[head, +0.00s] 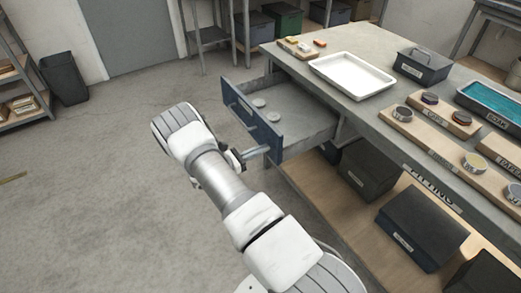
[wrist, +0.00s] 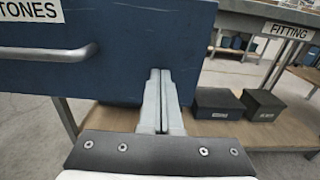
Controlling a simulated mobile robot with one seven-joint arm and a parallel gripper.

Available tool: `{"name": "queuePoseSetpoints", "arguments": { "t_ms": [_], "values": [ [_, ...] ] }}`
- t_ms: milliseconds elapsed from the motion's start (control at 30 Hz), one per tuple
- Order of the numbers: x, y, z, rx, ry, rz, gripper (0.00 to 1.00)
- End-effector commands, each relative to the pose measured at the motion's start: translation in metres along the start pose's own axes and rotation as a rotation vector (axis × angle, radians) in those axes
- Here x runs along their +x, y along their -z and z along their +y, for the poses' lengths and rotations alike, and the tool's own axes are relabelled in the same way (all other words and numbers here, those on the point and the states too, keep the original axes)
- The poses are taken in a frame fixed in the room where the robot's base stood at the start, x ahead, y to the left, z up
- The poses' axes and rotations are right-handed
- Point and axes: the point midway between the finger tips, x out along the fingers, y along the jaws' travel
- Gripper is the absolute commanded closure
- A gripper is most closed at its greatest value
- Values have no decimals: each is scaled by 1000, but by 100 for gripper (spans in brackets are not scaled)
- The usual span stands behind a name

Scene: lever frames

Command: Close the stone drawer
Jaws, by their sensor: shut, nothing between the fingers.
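The stone drawer (head: 254,119) is blue-fronted and stands pulled out from the workbench. A few small round stones (head: 266,109) lie inside it. In the wrist view the drawer front (wrist: 110,75) fills the upper left, with a label ending in "TONES" and a grey bar handle (wrist: 50,52). My gripper (wrist: 160,72) is shut and empty. Its fingertips are at the right part of the drawer front, to the right of the handle; I cannot tell if they touch it. In the head view my gripper (head: 262,150) is partly hidden by my arm, near the drawer front's lower right corner.
The workbench (head: 345,47) carries a white tray (head: 352,75), a dark box (head: 423,66), a teal-filled tray (head: 492,101) and wooden boards with small tins. Dark boxes (head: 422,228) stand on its lower shelf.

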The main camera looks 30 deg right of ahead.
Motion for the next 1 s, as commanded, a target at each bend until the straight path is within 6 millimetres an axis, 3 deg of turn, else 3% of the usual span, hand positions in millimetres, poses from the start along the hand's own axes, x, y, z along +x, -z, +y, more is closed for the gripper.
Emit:
{"name": "queuePoseSetpoints", "arguments": {
  "t_ms": [167,367,800,1000],
  "values": [
    [12,0,0,0,2,-3,100],
    [48,2,0,0,2,-4,100],
    [168,3,-1,0,3,-4,100],
    [214,3,-1,0,2,-2,100]
  ]
}}
